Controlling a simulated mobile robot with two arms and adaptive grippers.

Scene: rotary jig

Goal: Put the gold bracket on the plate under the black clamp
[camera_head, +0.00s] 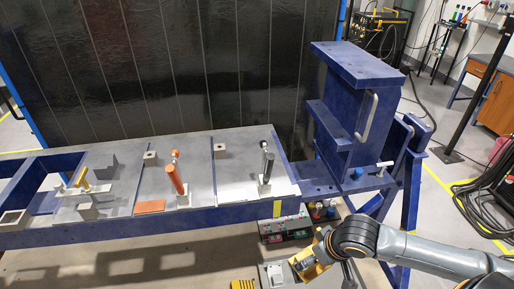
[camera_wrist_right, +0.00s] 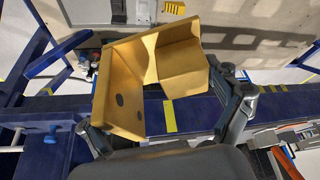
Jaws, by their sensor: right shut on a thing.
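The gold bracket (camera_wrist_right: 125,95) is an angled piece with holes in one face. My right gripper (camera_wrist_right: 168,118) is shut on it, with a finger on each side. In the head view the bracket (camera_head: 308,268) is at the bottom, in front of the jig table and lower right of the black clamp. The black clamp (camera_head: 267,160) stands upright at the right end of the table. The grey plate (camera_head: 236,177) beneath it looks bare apart from the clamp and a small square block. My left gripper is out of view.
An orange clamp (camera_head: 176,177) and a yellow clamp (camera_head: 82,178) stand further left on the table, with a flat orange piece (camera_head: 150,207) between them. A tall blue jig frame (camera_head: 345,110) rises right of the plate. Control boxes (camera_head: 285,229) sit below the table's front edge.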

